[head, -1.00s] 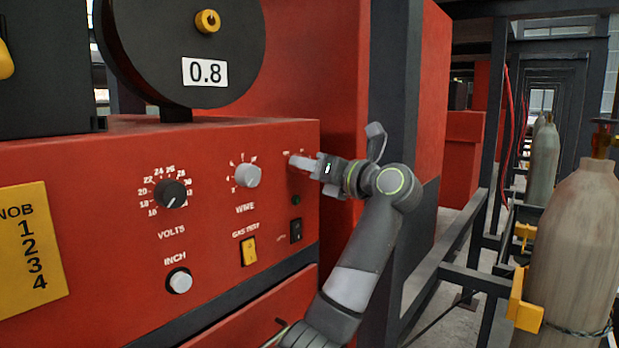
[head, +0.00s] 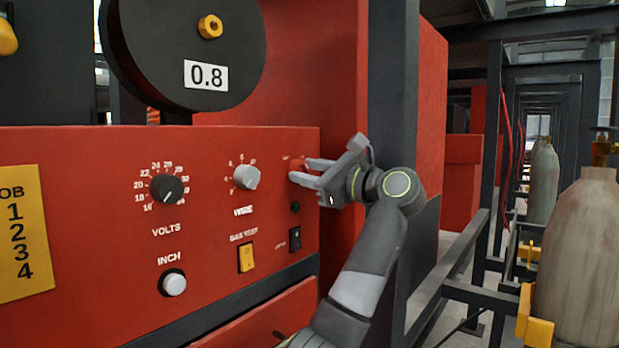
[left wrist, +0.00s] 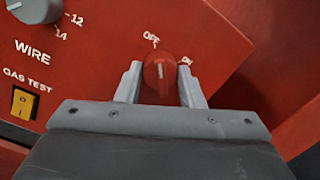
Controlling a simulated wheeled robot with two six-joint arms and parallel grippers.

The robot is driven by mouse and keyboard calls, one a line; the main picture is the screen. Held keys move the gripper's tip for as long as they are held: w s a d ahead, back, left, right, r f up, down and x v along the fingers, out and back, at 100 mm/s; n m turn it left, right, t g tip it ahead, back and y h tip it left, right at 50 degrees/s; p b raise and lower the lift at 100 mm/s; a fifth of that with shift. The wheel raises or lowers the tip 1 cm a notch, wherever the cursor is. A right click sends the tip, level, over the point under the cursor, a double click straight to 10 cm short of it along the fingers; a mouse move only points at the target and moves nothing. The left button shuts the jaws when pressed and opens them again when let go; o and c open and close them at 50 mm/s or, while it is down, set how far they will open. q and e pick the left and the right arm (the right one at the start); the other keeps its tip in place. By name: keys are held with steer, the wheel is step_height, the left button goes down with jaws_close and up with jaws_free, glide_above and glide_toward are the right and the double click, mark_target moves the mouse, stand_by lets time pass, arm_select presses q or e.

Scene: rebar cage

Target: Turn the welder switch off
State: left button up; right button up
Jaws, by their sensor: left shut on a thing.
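The welder switch is a red rotary knob (left wrist: 161,80) on the red panel. In the left wrist view its white pointer line stands nearly upright, between the "OFF" label at its upper left and the "ON" label at its upper right. My left gripper (left wrist: 160,70) has one grey finger on each side of the knob and is shut on it. In the head view my left gripper (head: 301,170) is at the panel's upper right, one finger above the other, and partly covers the red knob (head: 296,166). My right gripper is not in view.
The welder panel (head: 95,220) also carries the wire knob (head: 246,177), the volts knob (head: 168,189), the yellow gas test switch (head: 246,258), a black rocker switch (head: 295,238) and the inch button (head: 174,284). A dark post (head: 391,90) and a gas cylinder (head: 580,260) stand to the right.

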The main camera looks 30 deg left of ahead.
arm_select(q)
steer(key=shift+n, duration=0.6)
steer(key=o, duration=1)
steer(key=d+b, duration=0.1)
steer(key=d, duration=0.4)
steer(key=s+d+f+b, duration=0.1)
steer(key=d, duration=0.5)
steer(key=d+b, duration=0.1)
steer(key=d, duration=0.5)
steer(key=shift+s+d+f, duration=0.15)
steer(key=shift+d+f, duration=0.1)
steer(key=shift+f, duration=0.15)
